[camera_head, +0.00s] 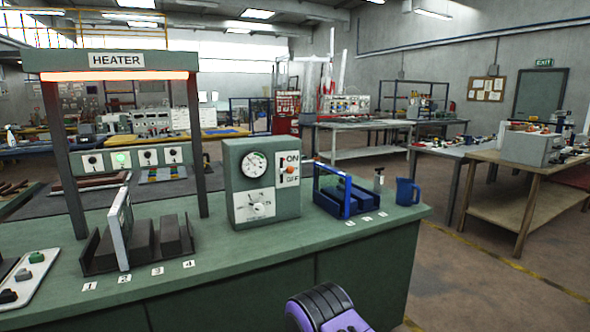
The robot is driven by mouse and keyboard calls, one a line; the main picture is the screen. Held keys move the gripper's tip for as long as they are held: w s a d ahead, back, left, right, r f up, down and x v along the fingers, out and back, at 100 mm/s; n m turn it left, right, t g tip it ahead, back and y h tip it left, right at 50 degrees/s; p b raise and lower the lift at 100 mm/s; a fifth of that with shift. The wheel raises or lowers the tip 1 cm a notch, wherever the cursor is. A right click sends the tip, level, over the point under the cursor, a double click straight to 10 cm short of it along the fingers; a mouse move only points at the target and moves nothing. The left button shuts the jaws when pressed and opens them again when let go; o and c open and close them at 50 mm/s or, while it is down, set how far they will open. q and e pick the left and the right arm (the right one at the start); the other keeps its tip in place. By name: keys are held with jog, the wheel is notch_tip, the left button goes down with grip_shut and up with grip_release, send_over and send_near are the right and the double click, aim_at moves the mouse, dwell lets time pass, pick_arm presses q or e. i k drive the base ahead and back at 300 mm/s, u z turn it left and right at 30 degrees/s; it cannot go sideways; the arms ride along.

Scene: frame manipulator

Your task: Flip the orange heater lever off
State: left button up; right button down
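The orange heater lever (292,170) is a small knob on a white plate on the front of a grey-green control box (238,182). The plate has ON above and OFF below. The lever sits between the words, and its exact setting is too small to tell. The box also has a round gauge (254,165) and a dial (254,204). The heater bar (115,76) under the HEATER sign glows orange-red. A purple and black part of my arm shows at the bottom edge, well below the box. No gripper fingers are visible.
The box stands on a green bench (350,238). To its left is a dark slotted rack (100,262) with a pale upright panel. To its right are a blue-framed rack (331,205) and a blue mug (407,191). The space in front of the box is clear.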

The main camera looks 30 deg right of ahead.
aim_at(289, 170)
jog(key=z, duration=0.2)
jog(key=i, duration=0.85)
jog(key=z, duration=0.2)
